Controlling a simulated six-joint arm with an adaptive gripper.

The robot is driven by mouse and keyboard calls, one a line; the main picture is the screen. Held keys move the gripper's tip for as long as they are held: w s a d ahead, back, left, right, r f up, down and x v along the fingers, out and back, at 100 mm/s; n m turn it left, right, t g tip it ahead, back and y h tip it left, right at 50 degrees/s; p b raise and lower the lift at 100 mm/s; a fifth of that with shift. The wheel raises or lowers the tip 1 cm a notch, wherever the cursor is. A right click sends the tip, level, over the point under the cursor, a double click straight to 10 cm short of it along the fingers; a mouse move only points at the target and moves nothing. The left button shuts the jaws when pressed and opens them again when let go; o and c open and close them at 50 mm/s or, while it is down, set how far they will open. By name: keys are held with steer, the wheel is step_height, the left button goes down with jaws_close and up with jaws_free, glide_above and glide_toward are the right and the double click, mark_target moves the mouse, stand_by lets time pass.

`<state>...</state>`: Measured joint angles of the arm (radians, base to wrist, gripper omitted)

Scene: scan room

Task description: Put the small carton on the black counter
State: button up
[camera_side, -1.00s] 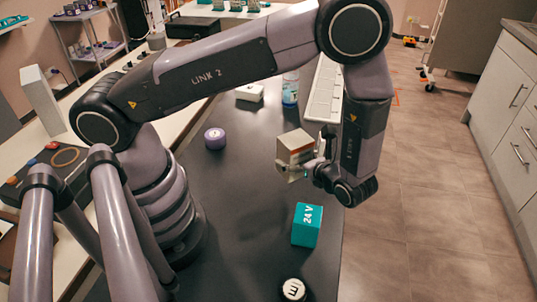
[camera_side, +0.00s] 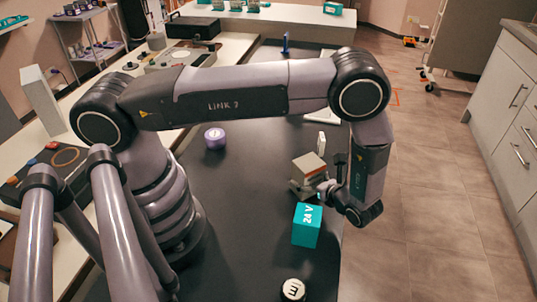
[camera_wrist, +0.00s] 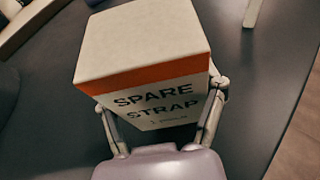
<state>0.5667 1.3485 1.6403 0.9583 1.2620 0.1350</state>
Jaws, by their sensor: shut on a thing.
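The small carton is white with an orange band and the words "SPARE STRAP"; it fills the middle of the wrist view (camera_wrist: 145,50). In the side view the carton (camera_side: 309,167) is just behind the teal block, over the black counter (camera_side: 235,220). My gripper (camera_side: 314,190) is shut on it, and the wrist view shows one finger (camera_wrist: 160,115) on each side of it. The carton's underside is hidden, so I cannot tell whether it touches the counter.
A teal "24 V" block (camera_side: 306,225) stands close in front of the carton. A purple round piece (camera_side: 215,138) is to the left, and a white-topped round piece (camera_side: 293,289) is at the front. The counter's left middle is clear.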

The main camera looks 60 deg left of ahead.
steer(key=o, duration=1.2)
steer(key=shift+r, duration=0.1)
